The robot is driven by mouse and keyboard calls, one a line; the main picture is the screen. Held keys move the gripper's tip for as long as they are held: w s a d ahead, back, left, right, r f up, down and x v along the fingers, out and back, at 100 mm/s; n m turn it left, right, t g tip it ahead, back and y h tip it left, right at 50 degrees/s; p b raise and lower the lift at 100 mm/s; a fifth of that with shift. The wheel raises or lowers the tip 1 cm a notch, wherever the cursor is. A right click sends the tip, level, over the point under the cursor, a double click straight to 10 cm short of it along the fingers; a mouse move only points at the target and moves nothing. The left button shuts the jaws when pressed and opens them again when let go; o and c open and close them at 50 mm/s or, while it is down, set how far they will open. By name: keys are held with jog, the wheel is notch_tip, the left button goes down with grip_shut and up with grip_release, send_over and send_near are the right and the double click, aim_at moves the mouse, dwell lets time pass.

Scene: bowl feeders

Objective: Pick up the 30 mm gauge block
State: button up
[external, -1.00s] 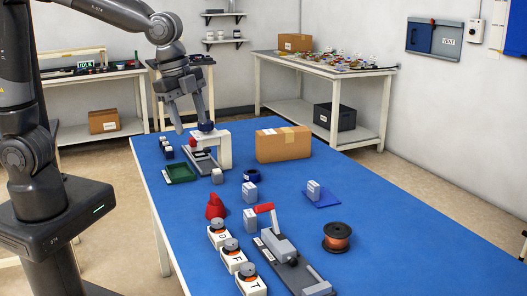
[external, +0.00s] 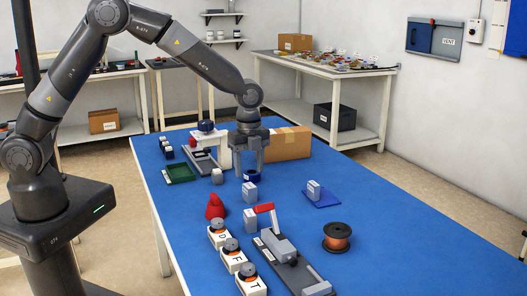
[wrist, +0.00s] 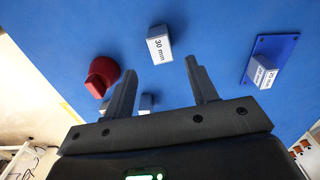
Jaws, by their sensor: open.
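The 30 mm gauge block (wrist: 159,47) is a small grey block with a white "30 mm" label, standing on the blue table top in the wrist view. In the external view it appears to be the grey block (external: 250,192) in the middle of the table, just below my gripper in the picture. My gripper (external: 249,172) points down with its fingers apart and nothing between them. In the wrist view my gripper (wrist: 162,74) has its two fingers on either side of the line to the block, which is clear of them.
A red object (external: 215,207) stands left of the block. A blue pad (external: 328,202) with another labelled block lies to the right. A cardboard box (external: 289,143), another grey block (external: 250,221) and a red-handled clamp (external: 280,249) are nearby.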

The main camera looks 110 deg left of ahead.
aim_at(250, 186)
jog(key=f, duration=0.8)
jog(key=shift+s+a+f, duration=0.1)
jog(key=shift+a, duration=0.1)
grip_shut()
dwell(0.4)
